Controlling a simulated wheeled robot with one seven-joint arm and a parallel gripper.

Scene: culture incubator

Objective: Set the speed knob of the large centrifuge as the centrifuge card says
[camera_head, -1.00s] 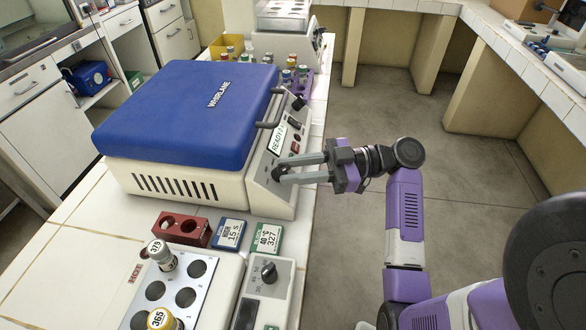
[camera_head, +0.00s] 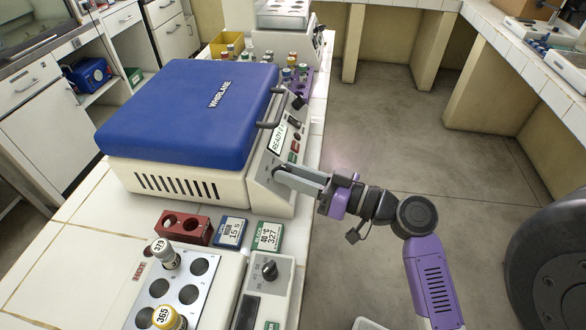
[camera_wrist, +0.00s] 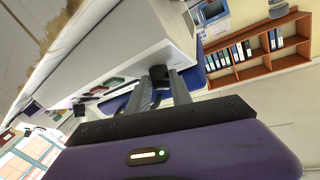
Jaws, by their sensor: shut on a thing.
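The large centrifuge (camera_head: 190,110) has a blue lid marked WHIRLANE and a cream body. Its sloped front panel carries a display reading READY (camera_head: 279,138), coloured buttons and a black knob (camera_head: 298,102) at the far end. My gripper (camera_head: 280,172) is at the panel's near end, its fingers pointing at it. In the wrist view, the fingers are shut on a dark knob (camera_wrist: 160,74) on the pale panel. In the head view my fingers hide that knob, so its setting and label cannot be read. No card is clearly legible as the centrifuge card.
A blue card (camera_head: 230,232) reading 15 s and a green card (camera_head: 267,237) reading 40 °C 327 stand by a red tube block (camera_head: 184,227). A heater block with a knob (camera_head: 268,269) is in front. Free floor lies right of the bench.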

